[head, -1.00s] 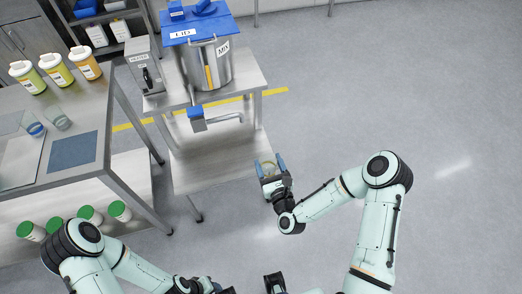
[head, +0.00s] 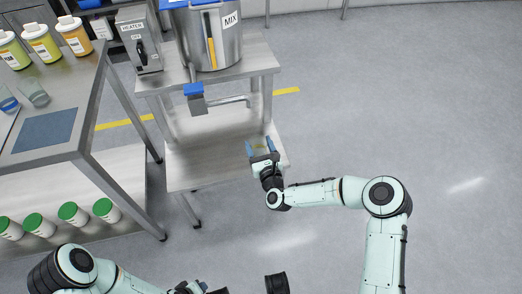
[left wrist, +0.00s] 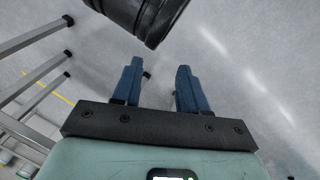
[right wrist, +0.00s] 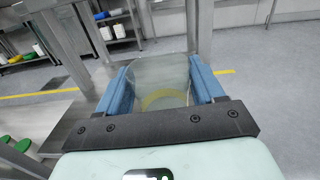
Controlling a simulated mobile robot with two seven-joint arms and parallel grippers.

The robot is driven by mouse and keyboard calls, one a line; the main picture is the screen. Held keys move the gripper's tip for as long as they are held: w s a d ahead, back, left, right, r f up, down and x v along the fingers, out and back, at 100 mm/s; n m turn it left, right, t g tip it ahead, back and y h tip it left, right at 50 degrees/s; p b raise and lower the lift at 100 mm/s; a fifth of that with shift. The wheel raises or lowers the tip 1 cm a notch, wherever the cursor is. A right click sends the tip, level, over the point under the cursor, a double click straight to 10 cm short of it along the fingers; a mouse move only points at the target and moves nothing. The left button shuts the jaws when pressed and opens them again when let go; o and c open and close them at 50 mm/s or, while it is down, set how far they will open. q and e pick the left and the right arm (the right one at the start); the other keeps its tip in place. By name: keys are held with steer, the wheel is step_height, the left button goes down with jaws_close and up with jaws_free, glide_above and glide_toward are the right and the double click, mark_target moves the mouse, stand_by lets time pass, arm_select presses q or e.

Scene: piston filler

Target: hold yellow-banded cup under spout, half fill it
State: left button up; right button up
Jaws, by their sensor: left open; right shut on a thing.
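My right gripper (head: 259,146) is shut on a clear cup (right wrist: 160,72) with a yellow band near its bottom. The cup is upright between the blue fingers in the right wrist view, and its inside looks empty. In the head view the cup is small and partly hidden by the gripper. It is below and right of the spout (head: 232,101) in the picture, not under its tip. The spout runs right from a valve with a blue handle (head: 193,89), below the steel MIX pot (head: 212,45). My left gripper (left wrist: 159,72) is open and empty, over the floor.
The pot's stand has a lower shelf (head: 205,168) near the cup. A heater box (head: 139,42) stands left of the pot. The left bench holds several bottles (head: 42,43), a blue-banded cup (head: 7,100), another clear cup (head: 33,92) and a blue mat (head: 45,131). Floor at right is clear.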

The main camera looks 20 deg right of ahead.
mark_target(256, 136)
steer(key=shift+w, duration=0.75)
steer(key=shift+w+r+b, duration=0.1)
steer(key=shift+w+b, duration=0.45)
steer(key=shift+w, duration=0.7)
arm_select(q)
steer(key=s+a+f+g+b, duration=0.1)
steer(key=s+f+g+b, duration=0.1)
steer(key=s+f, duration=0.3)
steer(key=s+a+f+n+g+b, duration=0.1)
steer(key=s+f+g+b, duration=0.1)
steer(key=s+f+b, duration=0.2)
steer(key=shift+s+a+f, duration=0.3)
steer(key=shift+s+f, duration=0.3)
steer(key=shift+s, duration=0.4)
arm_select(e)
steer(key=w, duration=0.8)
steer(key=shift+w+r, duration=0.2)
steer(key=shift+r, duration=0.2)
